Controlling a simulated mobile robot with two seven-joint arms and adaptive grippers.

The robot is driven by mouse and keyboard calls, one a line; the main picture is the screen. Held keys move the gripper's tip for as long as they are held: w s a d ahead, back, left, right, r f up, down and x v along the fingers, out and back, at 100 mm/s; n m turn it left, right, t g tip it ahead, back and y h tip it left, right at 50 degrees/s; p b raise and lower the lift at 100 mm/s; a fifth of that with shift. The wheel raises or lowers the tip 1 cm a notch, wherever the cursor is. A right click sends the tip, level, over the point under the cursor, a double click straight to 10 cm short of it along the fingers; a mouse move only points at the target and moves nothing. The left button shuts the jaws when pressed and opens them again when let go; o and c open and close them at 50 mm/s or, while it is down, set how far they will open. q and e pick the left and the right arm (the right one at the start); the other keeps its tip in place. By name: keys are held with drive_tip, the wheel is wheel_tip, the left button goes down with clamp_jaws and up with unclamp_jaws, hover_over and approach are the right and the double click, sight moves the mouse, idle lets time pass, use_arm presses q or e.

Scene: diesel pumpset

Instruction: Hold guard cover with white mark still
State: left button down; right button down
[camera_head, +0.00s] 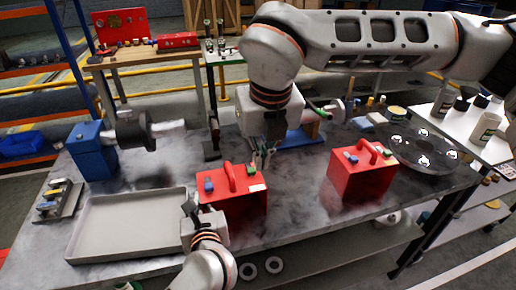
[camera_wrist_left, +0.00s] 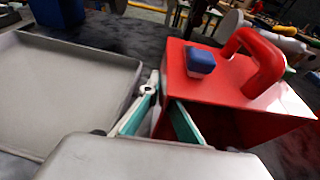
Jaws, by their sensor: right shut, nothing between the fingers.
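A red guard cover (camera_head: 232,195) with a handle, a blue block and a white mark (camera_head: 258,188) on its top right stands at the bench's front middle. It fills the right of the left wrist view (camera_wrist_left: 240,85). My left gripper (camera_head: 188,207) is at its left side, beside the tray. In the left wrist view its teal fingers (camera_wrist_left: 165,105) stand apart, with part of the red wall showing between them; contact is unclear. My right gripper (camera_head: 264,160) points down just behind the cover, shut and empty. A second red cover (camera_head: 362,172) stands to the right.
A grey tray (camera_head: 76,238) lies at the left front. A blue block with a grey motor-like part (camera_head: 92,150) stands behind it. A dark round flange (camera_head: 425,152) lies at the right. Bare bench (camera_head: 300,205) lies between the two red covers.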

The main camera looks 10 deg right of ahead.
use_arm(q)
drive_tip(key=c, duration=2.2)
unclamp_jaws()
